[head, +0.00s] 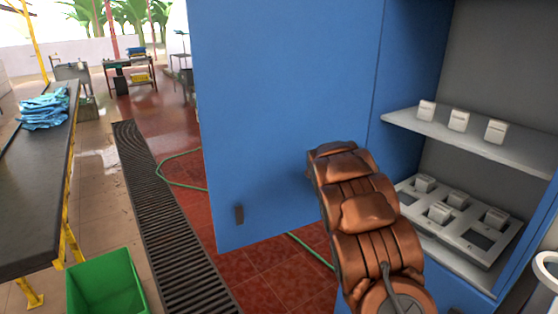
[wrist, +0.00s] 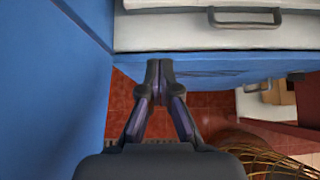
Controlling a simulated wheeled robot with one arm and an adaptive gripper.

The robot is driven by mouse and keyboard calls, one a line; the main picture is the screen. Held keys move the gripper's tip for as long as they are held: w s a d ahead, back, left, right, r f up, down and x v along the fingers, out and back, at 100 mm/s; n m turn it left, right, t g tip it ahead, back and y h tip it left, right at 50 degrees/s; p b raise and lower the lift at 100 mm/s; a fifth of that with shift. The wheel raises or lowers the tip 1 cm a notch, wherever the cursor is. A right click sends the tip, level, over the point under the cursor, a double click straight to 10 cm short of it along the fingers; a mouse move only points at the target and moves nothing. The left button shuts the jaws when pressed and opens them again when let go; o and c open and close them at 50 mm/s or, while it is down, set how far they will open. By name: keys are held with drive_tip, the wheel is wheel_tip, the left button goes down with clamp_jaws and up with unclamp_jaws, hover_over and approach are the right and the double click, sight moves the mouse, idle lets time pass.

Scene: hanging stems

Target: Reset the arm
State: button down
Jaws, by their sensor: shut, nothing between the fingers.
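My gripper (wrist: 159,75) shows in the wrist view with its two dark fingers together and nothing between them. It is in front of a blue cabinet edge (wrist: 200,68), below a white front with a dark handle (wrist: 245,17). I cannot tell whether it touches the edge. In the head view my brown arm reaches up in front of the blue cabinet; the gripper itself is hidden there.
The cabinet's blue door (head: 280,110) stands open and fills the middle of the head view. Small white boxes (head: 459,121) stand on a shelf (head: 470,140), above a grey tray (head: 470,236) with several more. A green bin (head: 105,285) and a dark-topped table (head: 35,190) are left.

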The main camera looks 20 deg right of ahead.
drive_tip(key=s+a+r+m+g+y, duration=0.1)
drive_tip(key=s+a+r+m+y, duration=0.1)
drive_tip(key=s+a+r+m, duration=0.45)
drive_tip(key=s+a+r+m+g+y, duration=0.1)
drive_tip(key=s+a+m, duration=0.3)
drive_tip(key=s+a, duration=0.55)
drive_tip(key=s+a+f+m+g+y, duration=0.1)
drive_tip(key=s+a+m+y, duration=0.5)
drive_tip(key=s+a, duration=1.8)
drive_tip(key=s+m, duration=0.3)
drive_tip(key=m, duration=0.1)
drive_tip(key=shift+s+f+g, duration=0.3)
drive_tip(key=shift+f+g, duration=0.1)
drive_tip(key=shift+a, duration=0.15)
